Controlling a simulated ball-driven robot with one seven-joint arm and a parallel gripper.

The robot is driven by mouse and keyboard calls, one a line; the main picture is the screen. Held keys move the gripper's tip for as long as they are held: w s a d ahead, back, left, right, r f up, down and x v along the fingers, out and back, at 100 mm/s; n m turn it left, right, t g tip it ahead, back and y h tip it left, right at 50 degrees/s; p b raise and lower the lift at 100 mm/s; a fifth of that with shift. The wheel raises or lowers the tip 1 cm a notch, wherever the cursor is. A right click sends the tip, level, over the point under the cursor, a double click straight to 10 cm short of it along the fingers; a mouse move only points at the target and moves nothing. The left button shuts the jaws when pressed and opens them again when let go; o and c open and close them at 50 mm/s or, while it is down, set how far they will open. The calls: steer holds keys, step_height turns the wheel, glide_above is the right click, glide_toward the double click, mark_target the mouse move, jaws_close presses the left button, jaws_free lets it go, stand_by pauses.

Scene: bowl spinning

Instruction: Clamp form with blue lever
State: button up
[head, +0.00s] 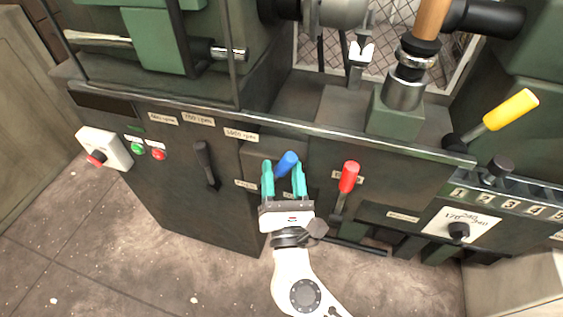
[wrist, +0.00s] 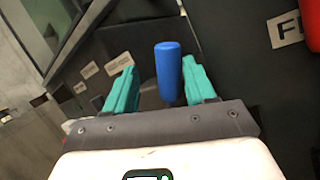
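The blue lever (head: 287,163) sticks out from the front panel of the machine. It also shows in the wrist view (wrist: 169,73), upright, as a blue cylindrical handle. My gripper (head: 284,178) has two teal fingers, spread open, in front of the panel. In the wrist view my gripper (wrist: 160,90) has the blue handle between its fingers, closer to the right finger. A gap shows on the left side; I cannot tell whether the right finger touches the handle. The lower end of the lever is hidden behind the gripper.
A red lever (head: 348,178) stands just right of my gripper. A black lever (head: 206,163) is to the left. A white box with a red button (head: 97,159) sticks out at the left. A yellow handle (head: 511,109) is at the right. Free floor (head: 120,250) lies at the lower left.

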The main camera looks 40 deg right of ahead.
steer(key=v, duration=0.8)
steer(key=shift+b, duration=0.3)
steer(key=shift+w, duration=0.1)
